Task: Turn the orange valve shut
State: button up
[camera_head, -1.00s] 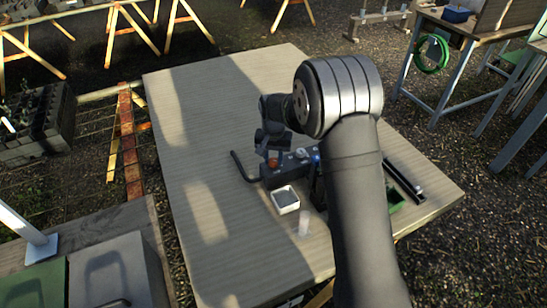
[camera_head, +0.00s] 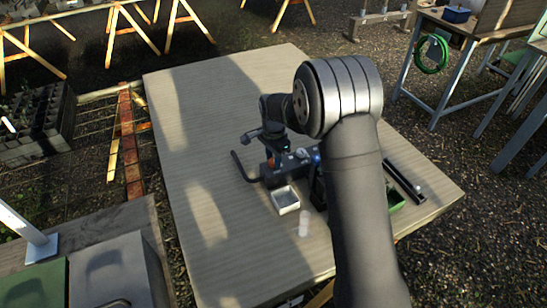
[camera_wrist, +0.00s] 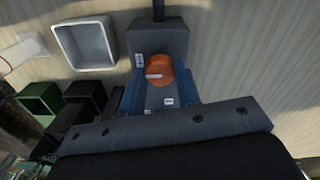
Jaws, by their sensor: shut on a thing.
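The orange valve (camera_wrist: 158,68) is a round knob with a pale mark on top, on a dark grey manifold block (camera_wrist: 160,40). In the wrist view the blue fingers of my gripper (camera_wrist: 160,80) stand on both sides of it and are shut on it. In the head view my gripper (camera_head: 273,148) reaches down over the block from above, and only a little of the orange valve (camera_head: 271,163) shows. The mark on the knob lies roughly crosswise in the wrist view. Its lower part is hidden.
A white square dish (camera_head: 285,200) stands beside the block. A black bent pipe (camera_head: 240,166) runs from the block's left end. Green and black bins (camera_wrist: 39,100) stand nearby, and a black rail (camera_head: 403,180) lies to the right. The table's left part is clear.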

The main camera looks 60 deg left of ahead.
aim_at(273, 160)
jog(key=shift+m, duration=0.3)
jog(key=o, duration=1)
jog(key=shift+c, duration=0.2)
notch_tip(273, 160, up, 18)
jog(key=shift+f, duration=0.25)
notch_tip(273, 160, down, 18)
jog(key=shift+r, duration=0.2)
